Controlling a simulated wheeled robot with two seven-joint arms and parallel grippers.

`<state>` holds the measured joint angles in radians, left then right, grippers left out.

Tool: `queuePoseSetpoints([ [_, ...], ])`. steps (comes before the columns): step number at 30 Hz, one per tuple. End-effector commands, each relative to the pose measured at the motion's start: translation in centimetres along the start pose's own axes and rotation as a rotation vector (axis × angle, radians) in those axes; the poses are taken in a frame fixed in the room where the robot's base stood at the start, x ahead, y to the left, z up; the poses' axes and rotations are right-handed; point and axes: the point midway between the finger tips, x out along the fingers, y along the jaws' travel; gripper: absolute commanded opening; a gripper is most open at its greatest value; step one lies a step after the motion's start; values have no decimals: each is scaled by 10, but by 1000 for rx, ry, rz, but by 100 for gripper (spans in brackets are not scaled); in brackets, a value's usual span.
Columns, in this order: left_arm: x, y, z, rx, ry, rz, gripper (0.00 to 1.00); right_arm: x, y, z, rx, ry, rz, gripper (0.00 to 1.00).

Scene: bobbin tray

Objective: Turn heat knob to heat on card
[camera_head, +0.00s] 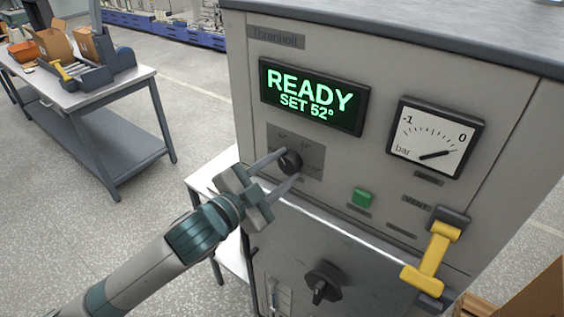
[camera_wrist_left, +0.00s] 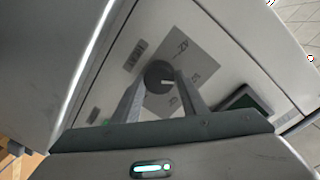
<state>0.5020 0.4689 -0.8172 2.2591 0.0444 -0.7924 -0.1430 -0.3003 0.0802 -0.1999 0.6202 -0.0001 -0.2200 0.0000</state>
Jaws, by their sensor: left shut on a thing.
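The heat knob (camera_head: 288,163) is a small dark round knob on a grey marked plate (camera_head: 314,157) on the front of the grey machine. My left gripper (camera_head: 290,166) has its two fingers on either side of the knob and is shut on it. In the left wrist view the knob (camera_wrist_left: 157,72) sits between the fingertips (camera_wrist_left: 159,81), with a short white pointer mark toward the right. The plate's printed numbers are too small to read surely. The green display (camera_head: 313,97) reads "READY SET 52°". I can make out no card. My right gripper is out of view.
Right of the knob are a green button (camera_head: 362,197), a bar gauge (camera_head: 435,137) and a yellow vent handle (camera_head: 434,255). A dark lower knob (camera_head: 323,283) is on the door below. A side table (camera_head: 128,85) with boxes stands at the back left; open floor lies between.

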Motion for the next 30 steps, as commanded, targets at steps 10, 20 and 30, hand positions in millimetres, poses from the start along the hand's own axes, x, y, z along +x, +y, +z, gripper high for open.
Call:
queuePoseSetpoints([
  [10, 0, 1, 1, 68, -7, 1, 17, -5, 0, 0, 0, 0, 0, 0],
  [20, 0, 2, 1, 67, -7, 1, 46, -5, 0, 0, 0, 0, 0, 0],
  [30, 0, 1, 0, 67, -5, -1, 58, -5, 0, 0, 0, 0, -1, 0],
])
